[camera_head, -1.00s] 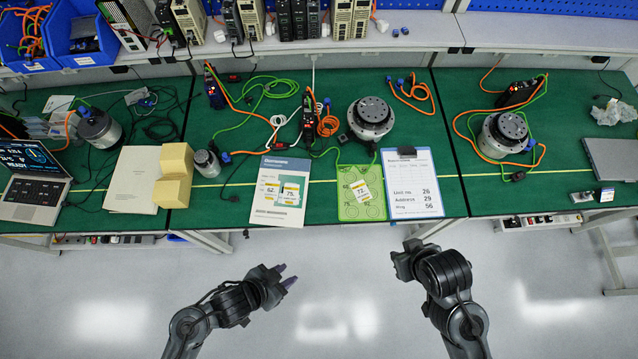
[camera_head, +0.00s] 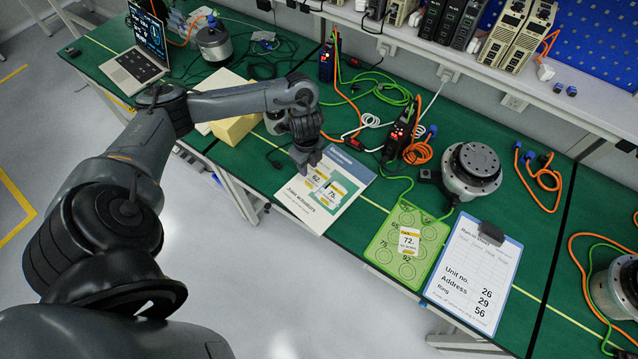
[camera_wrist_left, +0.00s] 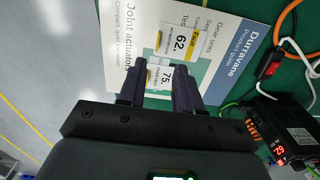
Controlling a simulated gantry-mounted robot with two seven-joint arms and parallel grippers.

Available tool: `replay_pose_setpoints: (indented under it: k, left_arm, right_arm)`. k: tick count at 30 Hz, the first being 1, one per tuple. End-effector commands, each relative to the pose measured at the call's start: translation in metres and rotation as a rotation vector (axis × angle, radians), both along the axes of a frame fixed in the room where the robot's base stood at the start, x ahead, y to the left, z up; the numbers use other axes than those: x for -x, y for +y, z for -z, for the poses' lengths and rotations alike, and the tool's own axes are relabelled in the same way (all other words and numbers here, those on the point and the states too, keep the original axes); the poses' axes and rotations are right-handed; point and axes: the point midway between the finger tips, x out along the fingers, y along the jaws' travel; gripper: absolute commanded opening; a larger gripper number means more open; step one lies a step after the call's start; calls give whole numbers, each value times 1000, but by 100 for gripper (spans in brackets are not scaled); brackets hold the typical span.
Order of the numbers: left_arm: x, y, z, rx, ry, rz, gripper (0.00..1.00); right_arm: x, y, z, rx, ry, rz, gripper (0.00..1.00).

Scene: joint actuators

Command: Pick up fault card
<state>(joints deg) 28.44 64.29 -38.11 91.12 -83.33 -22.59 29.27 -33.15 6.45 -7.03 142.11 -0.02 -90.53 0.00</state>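Two small white fault cards with yellow strips lie on the white-and-teal brochure (camera_head: 306,208). They are card 62 (camera_head: 317,178) and card 75 (camera_head: 334,190). Another card, 72 (camera_head: 409,240), lies on the green board with printed circles (camera_head: 385,250). My left gripper (camera_head: 306,163) is over the brochure's upper left part. In the left wrist view, its two dark fingers (camera_wrist_left: 158,90) are apart, with card 75 (camera_wrist_left: 160,76) between and just beyond their tips. Card 62 (camera_wrist_left: 178,42) lies farther out. Contact cannot be told. My right gripper is out of view.
A clipboard (camera_head: 473,277) lies right of the green board. A round actuator (camera_head: 472,170) and a black drive with a red display (camera_head: 397,133) stand behind, with orange and green cables. Yellow foam blocks (camera_head: 236,124) sit left of the brochure.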

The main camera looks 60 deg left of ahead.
Motion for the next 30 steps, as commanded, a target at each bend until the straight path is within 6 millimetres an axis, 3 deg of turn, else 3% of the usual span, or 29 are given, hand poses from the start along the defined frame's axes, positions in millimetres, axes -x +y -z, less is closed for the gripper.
replay_pose_setpoints:
  k: [9,16,24,30]
  left_arm:
    - [1,-1,42,1,2,0,34]
    - [2,-1,58,1,3,0,34]
    - [4,-1,92,1,2,0,34]
    - [4,-1,100,-1,1,2,34]
  right_arm:
    - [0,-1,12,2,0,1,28]
    - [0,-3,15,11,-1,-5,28]
    - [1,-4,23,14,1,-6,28]
    - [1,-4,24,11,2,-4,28]
